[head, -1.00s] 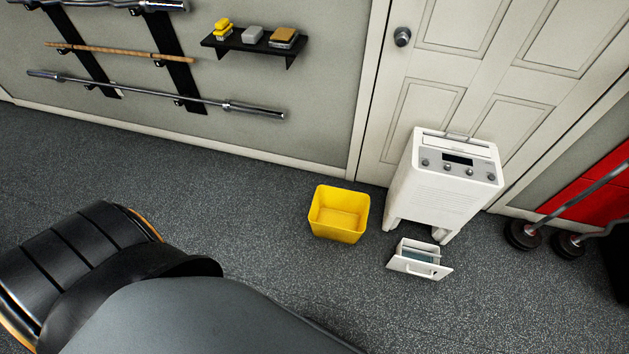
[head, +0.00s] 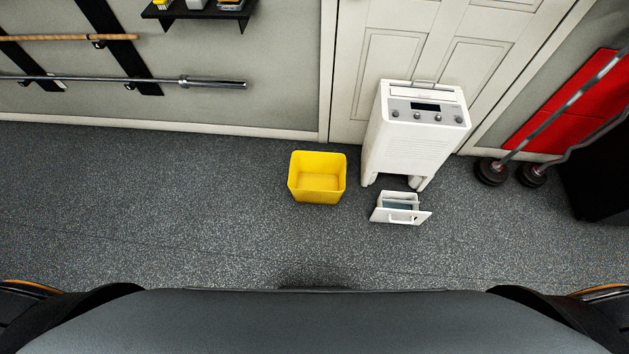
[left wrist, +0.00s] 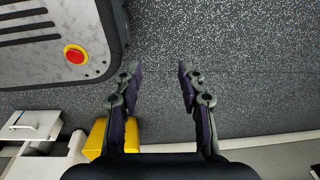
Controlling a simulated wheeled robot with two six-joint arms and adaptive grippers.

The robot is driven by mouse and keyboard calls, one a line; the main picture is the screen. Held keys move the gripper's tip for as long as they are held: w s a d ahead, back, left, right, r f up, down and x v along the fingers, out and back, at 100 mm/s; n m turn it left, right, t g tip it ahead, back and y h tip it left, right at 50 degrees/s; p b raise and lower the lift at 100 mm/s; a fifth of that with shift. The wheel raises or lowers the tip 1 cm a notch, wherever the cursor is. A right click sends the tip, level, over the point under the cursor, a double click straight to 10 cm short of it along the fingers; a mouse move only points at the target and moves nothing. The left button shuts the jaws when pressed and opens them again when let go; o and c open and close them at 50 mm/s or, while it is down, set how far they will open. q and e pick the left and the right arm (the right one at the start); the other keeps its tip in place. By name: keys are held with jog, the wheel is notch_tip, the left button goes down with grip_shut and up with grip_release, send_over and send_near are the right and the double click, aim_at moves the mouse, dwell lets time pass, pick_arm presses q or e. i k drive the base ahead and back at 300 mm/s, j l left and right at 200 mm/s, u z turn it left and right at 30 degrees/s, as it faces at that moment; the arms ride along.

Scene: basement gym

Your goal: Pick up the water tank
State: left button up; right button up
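The water tank (head: 401,219) is a small white open box with a handle on its front panel and bluish water inside. It sits on the floor just in front of the white dehumidifier (head: 415,140), and it also shows at the left of the left wrist view (left wrist: 33,124). My left gripper (left wrist: 184,70) is open and empty above the floor, its two fingers well apart. In the left wrist view the tank lies to the left of the fingers, beyond a yellow bin. My right gripper is not in view; neither gripper shows in the head view.
The yellow bin (head: 317,190) stands open and empty on the floor, left of the tank. The door (head: 397,60) is behind the dehumidifier. Barbells with dark weights (head: 491,172) lean at the right. The speckled floor (head: 150,210) at the left is clear.

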aim_at(392, 206)
jog(key=z, duration=1.2)
